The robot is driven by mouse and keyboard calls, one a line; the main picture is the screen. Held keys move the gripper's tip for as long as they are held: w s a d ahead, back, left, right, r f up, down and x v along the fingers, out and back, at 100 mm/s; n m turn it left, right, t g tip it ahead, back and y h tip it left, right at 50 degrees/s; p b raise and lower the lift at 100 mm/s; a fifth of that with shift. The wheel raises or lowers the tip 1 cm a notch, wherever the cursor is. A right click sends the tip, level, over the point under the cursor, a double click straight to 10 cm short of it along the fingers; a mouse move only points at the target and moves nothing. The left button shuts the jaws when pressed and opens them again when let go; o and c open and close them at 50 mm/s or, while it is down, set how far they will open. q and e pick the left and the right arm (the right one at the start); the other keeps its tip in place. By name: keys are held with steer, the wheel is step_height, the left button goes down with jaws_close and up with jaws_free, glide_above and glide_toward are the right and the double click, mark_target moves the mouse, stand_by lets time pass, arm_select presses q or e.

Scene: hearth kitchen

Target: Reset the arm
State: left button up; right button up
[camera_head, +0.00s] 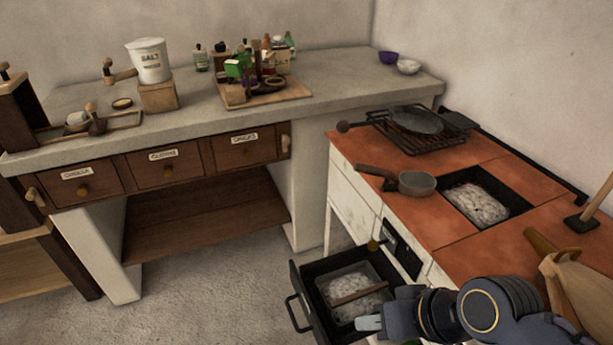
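My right arm comes in from the lower right, and its gripper (370,323) is at the bottom of the view. The pale fingertip shows in front of the open black drawer (299,272) of the stove. I see the fingers from a steep side angle, so I cannot tell whether they are open or shut. Nothing clearly shows between them. My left gripper is not in view.
The red-topped stove (455,232) carries a small saucepan (416,184), a dark pan (415,121) on a rack and an ash-filled opening (478,203). Bellows (572,283) lie at the right. A grey counter (205,118) stands behind. The floor (215,285) at lower left is clear.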

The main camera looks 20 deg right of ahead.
step_height(320, 180, up, 22)
steer(key=p, duration=2)
steer(key=shift+f, duration=0.15)
